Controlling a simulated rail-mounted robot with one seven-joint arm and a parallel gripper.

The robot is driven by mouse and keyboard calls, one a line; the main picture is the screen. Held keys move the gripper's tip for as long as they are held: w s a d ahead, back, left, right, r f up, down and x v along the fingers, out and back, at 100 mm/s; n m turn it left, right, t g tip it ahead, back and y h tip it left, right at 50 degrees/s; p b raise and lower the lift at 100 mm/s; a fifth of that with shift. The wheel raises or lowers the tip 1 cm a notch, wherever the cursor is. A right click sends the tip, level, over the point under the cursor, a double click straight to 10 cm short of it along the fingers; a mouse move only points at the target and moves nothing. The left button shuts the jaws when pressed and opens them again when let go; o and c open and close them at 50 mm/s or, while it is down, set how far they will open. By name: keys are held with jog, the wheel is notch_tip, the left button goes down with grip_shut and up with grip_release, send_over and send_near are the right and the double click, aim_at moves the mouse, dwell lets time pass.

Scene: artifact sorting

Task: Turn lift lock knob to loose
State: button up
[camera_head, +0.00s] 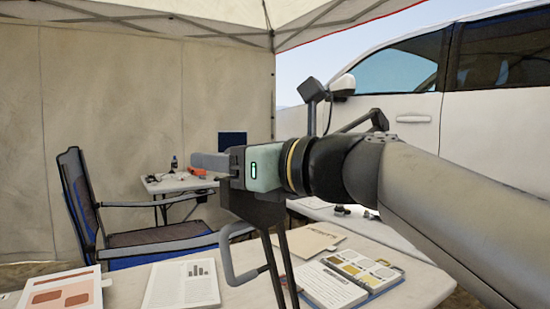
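My gripper (211,161) is in the middle of the view, with its grey fingers pointing left. I see it from the side, so the gap between the fingers does not show. I cannot make out a lift lock knob; it may be hidden or out of view. A dark bracket with thin legs and a grey bent handle (236,274) shows just below my gripper, above the near table (400,296). I cannot tell whether it touches my gripper or what it belongs to.
A blue chair (150,236) stands at left. A small table (160,186) stands behind. A white car (480,110) is at right.

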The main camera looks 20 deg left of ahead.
jog(key=d, duration=0.7)
jog(key=shift+s+d, duration=0.25)
jog(key=shift+s, duration=0.2)
